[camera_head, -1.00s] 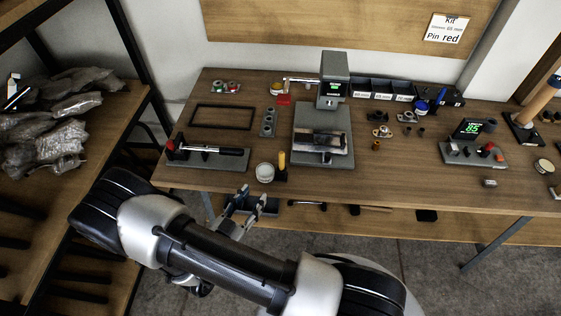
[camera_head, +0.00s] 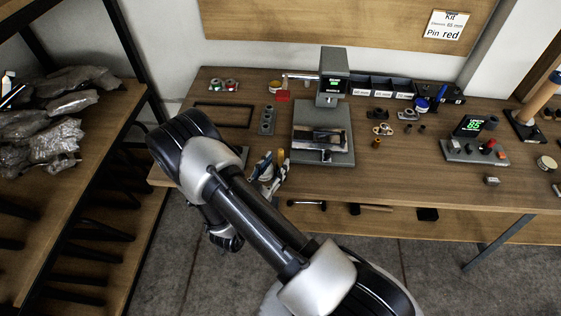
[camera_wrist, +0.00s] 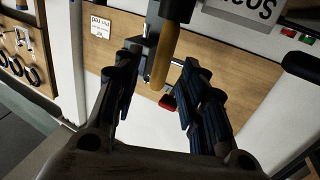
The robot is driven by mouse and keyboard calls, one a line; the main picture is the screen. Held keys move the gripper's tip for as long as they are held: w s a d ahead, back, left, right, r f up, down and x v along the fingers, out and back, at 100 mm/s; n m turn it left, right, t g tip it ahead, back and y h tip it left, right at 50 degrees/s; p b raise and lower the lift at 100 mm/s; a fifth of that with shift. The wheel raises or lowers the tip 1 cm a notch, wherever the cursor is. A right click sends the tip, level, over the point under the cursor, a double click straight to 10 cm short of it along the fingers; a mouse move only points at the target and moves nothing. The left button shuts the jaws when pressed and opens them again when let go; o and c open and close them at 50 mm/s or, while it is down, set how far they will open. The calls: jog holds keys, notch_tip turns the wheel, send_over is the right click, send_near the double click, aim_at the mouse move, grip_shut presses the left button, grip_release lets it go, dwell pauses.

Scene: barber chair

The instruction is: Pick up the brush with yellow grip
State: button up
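The brush with yellow grip (camera_head: 280,155) stands upright near the front edge of the workbench, left of the grey press; my gripper partly hides its lower part in the head view. In the wrist view the yellow grip (camera_wrist: 162,62) appears between my two fingers, with its dark end (camera_wrist: 178,9) at the top of the picture. My gripper (camera_head: 270,168) is open at the bench's front edge, right by the brush. Gaps show on both sides of the grip in the wrist view (camera_wrist: 160,75). How deep the grip lies between the fingers is hard to tell.
The grey press (camera_head: 334,75) stands just right of the brush on the workbench (camera_head: 400,185). A grey block with holes (camera_head: 267,120) and a dark frame (camera_head: 245,124) lie behind it. My arm hides the bench's left front. A shelf with wrapped items (camera_head: 50,145) is at far left.

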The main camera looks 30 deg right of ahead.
aim_at(279, 158)
jog(key=x, duration=0.4)
jog(key=shift+w+d+b, duration=0.1)
jog(key=shift+w+b, duration=0.05)
jog(key=shift+b, duration=0.25)
jog(key=shift+c, duration=0.4)
grip_shut()
